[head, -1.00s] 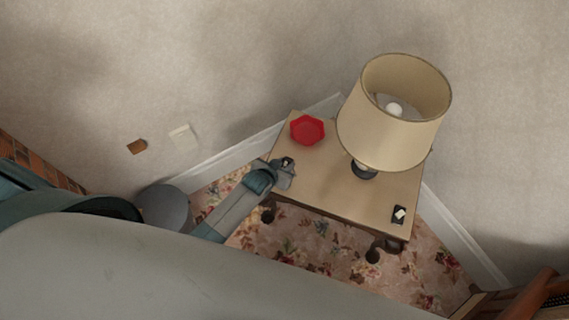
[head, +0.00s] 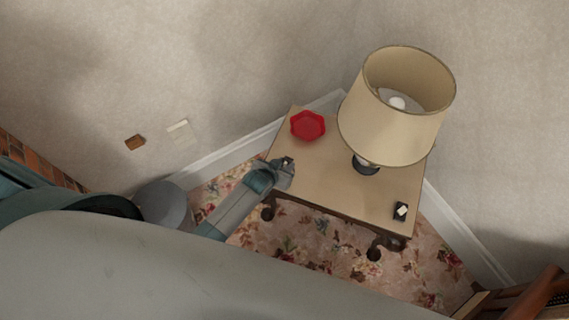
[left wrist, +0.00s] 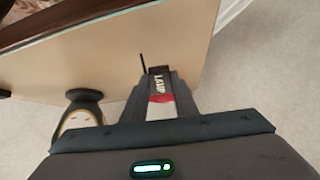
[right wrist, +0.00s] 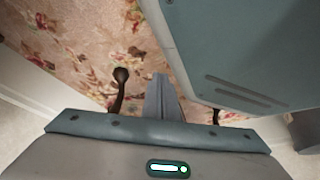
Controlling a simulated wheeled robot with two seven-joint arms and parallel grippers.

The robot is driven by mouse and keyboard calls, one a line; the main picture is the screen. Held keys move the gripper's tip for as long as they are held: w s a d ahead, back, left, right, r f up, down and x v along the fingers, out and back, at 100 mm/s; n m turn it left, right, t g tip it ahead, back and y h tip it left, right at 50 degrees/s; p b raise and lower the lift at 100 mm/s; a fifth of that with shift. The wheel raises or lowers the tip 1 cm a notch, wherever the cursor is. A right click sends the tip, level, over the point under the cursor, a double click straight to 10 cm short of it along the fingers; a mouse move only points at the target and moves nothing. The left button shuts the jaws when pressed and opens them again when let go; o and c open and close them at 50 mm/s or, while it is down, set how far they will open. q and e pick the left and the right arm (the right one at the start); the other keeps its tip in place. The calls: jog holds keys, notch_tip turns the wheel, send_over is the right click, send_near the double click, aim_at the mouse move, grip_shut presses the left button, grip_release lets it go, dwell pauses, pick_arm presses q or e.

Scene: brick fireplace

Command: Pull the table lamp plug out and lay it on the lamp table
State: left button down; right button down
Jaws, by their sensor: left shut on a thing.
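The table lamp (head: 398,125), with a beige shade, stands upright on the lamp table (head: 335,185). My left gripper (head: 287,163) is over the table's left edge, below the red dish in the picture. In the left wrist view my left gripper (left wrist: 158,72) is shut on the lamp plug (left wrist: 160,86), which carries a white label reading "LAMP" and a red patch. The table top (left wrist: 110,55) lies beyond it; whether the plug touches it I cannot tell. My right gripper (right wrist: 160,82) shows only in the right wrist view, shut with nothing visible between its fingers.
A red dish (head: 308,126) sits at the table's back left corner. A small black item with a white top (head: 401,210) is at the front right. A pale wall plate (head: 182,135) and a brown one (head: 135,142) are on the wall at left. The table's middle is clear.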

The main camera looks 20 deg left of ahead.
pick_arm(q)
jog(key=shift+f+b, duration=0.45)
jog(key=shift+f, duration=0.3)
pick_arm(e)
jog(key=shift+t, duration=0.6)
jog(key=w, duration=0.1)
jog(key=w+a+r, duration=0.1)
jog(key=w, duration=0.2)
jog(key=shift+w+a+r, duration=0.15)
jog(key=shift+w+a, duration=0.05)
jog(key=shift+a, duration=0.15)
jog(key=shift+s, duration=0.1)
pick_arm(q)
jog(key=c, duration=1.3)
grip_release()
jog(key=shift+c, duration=0.2)
jog(key=shift+s+r, duration=0.1)
jog(key=v, duration=1.7)
jog(key=shift+p, duration=0.35)
pick_arm(e)
jog(key=shift+s+d+f+g, duration=0.15)
jog(key=shift+s+d+f, duration=0.1)
jog(key=shift+s, duration=0.3)
jog(key=shift+s+d+f+g, duration=0.15)
jog(key=shift+s+d, duration=0.1)
jog(key=shift+s, duration=0.3)
